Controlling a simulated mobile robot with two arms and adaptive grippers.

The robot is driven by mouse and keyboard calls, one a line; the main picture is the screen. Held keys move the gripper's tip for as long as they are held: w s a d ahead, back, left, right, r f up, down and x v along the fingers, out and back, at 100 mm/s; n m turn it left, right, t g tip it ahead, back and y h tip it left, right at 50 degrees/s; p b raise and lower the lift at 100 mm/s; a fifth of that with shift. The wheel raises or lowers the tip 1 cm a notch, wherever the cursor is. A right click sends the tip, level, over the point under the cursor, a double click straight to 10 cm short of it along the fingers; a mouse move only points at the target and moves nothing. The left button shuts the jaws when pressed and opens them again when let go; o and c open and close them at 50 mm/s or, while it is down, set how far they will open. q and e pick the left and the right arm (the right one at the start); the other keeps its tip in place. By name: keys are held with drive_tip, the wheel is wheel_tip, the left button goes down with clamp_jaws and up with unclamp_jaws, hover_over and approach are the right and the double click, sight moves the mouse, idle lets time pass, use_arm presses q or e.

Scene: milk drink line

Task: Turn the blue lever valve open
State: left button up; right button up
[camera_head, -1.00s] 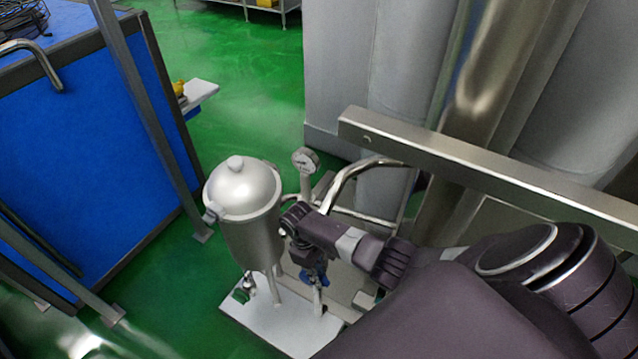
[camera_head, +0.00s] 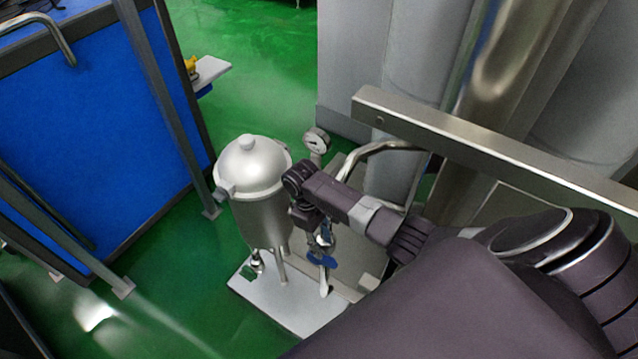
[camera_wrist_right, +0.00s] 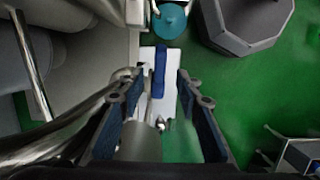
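The blue lever (camera_head: 322,260) of the valve sits low on the pipework beside the steel vessel (camera_head: 262,215). In the right wrist view the blue lever (camera_wrist_right: 161,68) is a narrow upright bar. My right gripper (camera_head: 323,240) points down just above the lever, and its fingers are partly hidden by the wrist. In the right wrist view my right gripper (camera_wrist_right: 160,88) is open, with the lever showing in the gap between the two fingers. I see no contact. My left gripper is not in view.
A pressure gauge (camera_head: 317,140) stands behind the vessel. A curved steel pipe (camera_head: 375,150) and a long steel beam (camera_head: 480,143) lie close to my right arm. The white base plate (camera_head: 290,302) is under the vessel.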

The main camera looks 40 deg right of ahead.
drive_tip(key=v, duration=0.5)
drive_tip(key=shift+c, duration=0.3)
